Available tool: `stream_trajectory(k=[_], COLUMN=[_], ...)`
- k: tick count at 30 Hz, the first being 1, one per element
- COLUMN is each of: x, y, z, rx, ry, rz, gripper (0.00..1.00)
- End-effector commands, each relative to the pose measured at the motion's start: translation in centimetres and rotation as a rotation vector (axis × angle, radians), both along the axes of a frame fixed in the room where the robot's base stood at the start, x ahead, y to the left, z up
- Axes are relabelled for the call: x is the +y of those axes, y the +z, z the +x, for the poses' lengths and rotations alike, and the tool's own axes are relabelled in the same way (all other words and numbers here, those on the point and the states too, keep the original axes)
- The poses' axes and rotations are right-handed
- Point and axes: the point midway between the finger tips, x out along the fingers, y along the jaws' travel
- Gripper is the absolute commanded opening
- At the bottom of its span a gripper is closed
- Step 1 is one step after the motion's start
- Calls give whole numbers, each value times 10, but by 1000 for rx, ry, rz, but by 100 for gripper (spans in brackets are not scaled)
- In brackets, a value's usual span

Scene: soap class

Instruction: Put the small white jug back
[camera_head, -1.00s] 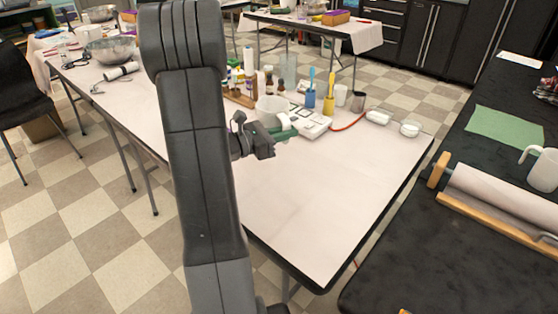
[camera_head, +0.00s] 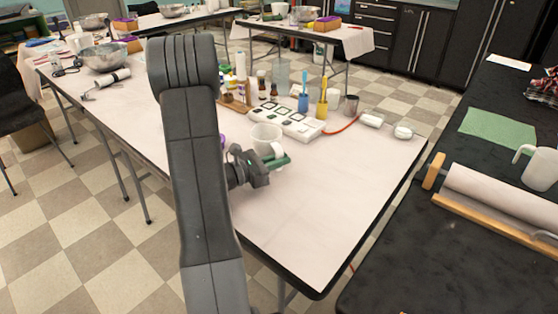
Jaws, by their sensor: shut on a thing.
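The small white jug (camera_head: 265,134) is upright over the long white table (camera_head: 315,210), in front of the white box with square pads. My gripper (camera_head: 277,161) is shut on the jug at its near side, around the handle. Green parts of the fingers show just below and to the right of the jug. My arm hides part of the table to the left. I cannot tell whether the jug's base touches the table or is held a little above it.
The white box (camera_head: 288,121), a blue holder (camera_head: 303,103), a yellow holder (camera_head: 322,109) and a metal cup (camera_head: 352,105) stand behind the jug. A larger white mug (camera_head: 540,168) stands on the black counter (camera_head: 430,240) at right. The table's front right is clear.

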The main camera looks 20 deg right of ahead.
Motion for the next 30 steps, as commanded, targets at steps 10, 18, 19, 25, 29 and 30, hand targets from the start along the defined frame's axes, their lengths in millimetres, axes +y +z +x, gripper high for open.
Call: stream_trajectory(k=[10, 18, 19, 25, 29, 30], x=[0, 7, 10, 41, 63, 69], y=[-1, 2, 2, 2, 2, 2], z=[0, 0, 0, -4, -7, -7], rx=[0, 1, 1, 1, 1, 1], ry=[0, 4, 4, 6, 5, 6], rz=[0, 0, 0, 1, 0, 0], gripper=[32, 32, 32, 32, 32, 32])
